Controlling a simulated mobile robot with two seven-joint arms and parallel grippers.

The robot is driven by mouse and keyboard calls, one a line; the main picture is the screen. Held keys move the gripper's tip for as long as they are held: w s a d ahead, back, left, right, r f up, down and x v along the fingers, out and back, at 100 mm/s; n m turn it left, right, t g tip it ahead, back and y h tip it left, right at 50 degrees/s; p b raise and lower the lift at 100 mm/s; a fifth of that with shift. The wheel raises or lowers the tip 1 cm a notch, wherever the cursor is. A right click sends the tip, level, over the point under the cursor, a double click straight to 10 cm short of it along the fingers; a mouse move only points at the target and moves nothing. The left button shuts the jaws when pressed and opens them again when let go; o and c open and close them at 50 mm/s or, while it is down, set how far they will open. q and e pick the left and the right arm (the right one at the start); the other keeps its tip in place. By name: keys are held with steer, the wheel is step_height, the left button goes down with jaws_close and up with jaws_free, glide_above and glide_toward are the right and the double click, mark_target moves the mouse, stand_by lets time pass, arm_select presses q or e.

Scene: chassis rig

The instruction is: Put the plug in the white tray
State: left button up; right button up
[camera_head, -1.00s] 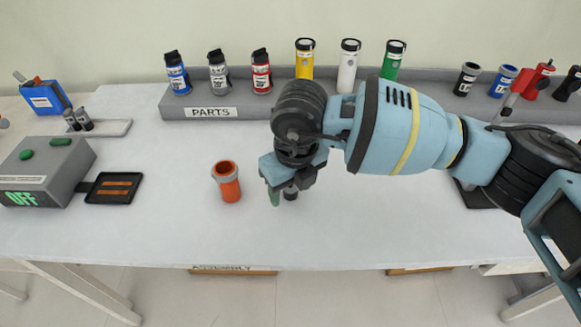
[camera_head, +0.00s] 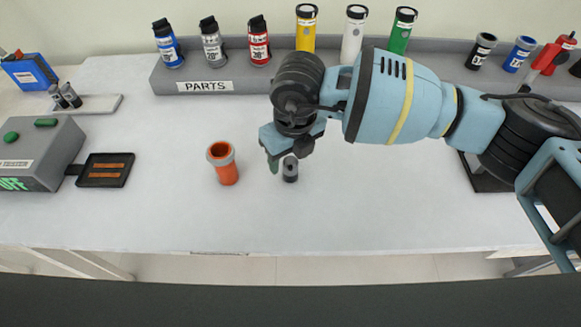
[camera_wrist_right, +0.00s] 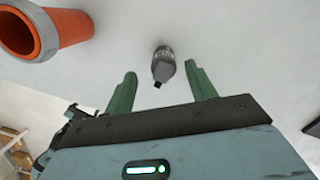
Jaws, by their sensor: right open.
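A small dark grey cylinder (camera_head: 290,170), which looks like the plug, stands on the table just right of the orange cup. In the right wrist view the plug (camera_wrist_right: 164,65) lies ahead between the two green fingers, with clear space on both sides. My right gripper (camera_head: 281,160) is open and empty, close beside the plug. The fingers also show in the right wrist view (camera_wrist_right: 160,87). My left gripper is not in view.
An orange cup (camera_head: 224,165) with a grey rim stands left of the plug. A grey tester box (camera_head: 45,150) and a black pad (camera_head: 112,181) are at the left. The PARTS rack (camera_head: 250,85) with several canisters runs along the back. The front table is clear.

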mark_target(290, 161)
steer(key=f, duration=0.3)
steer(key=w+f, duration=0.1)
steer(key=f, duration=0.1)
steer(key=shift+s, duration=0.1)
steer(key=shift+c, duration=0.2)
steer(key=shift+r, duration=0.1)
steer(key=c, duration=1.1)
steer(key=shift+c, duration=0.3)
steer(key=shift+r, duration=0.1)
steer(key=shift+r, duration=0.5)
steer(key=shift+s+a+r, duration=0.1)
steer(key=shift+s+r, duration=0.15)
steer(key=shift+r, duration=0.35)
steer(key=shift+s+a+r, duration=0.1)
steer(key=shift+s+r, duration=0.15)
steer(key=shift+r, duration=0.35)
steer(key=s+a, duration=0.1)
steer(key=s, duration=0.3)
steer(key=s+a+r, duration=0.1)
steer(key=s+a, duration=0.1)
steer(key=s, duration=0.3)
steer(key=s+a, duration=0.1)
steer(key=s, duration=0.4)
steer(key=shift+a+r, duration=0.2)
steer(key=shift+a, duration=0.2)
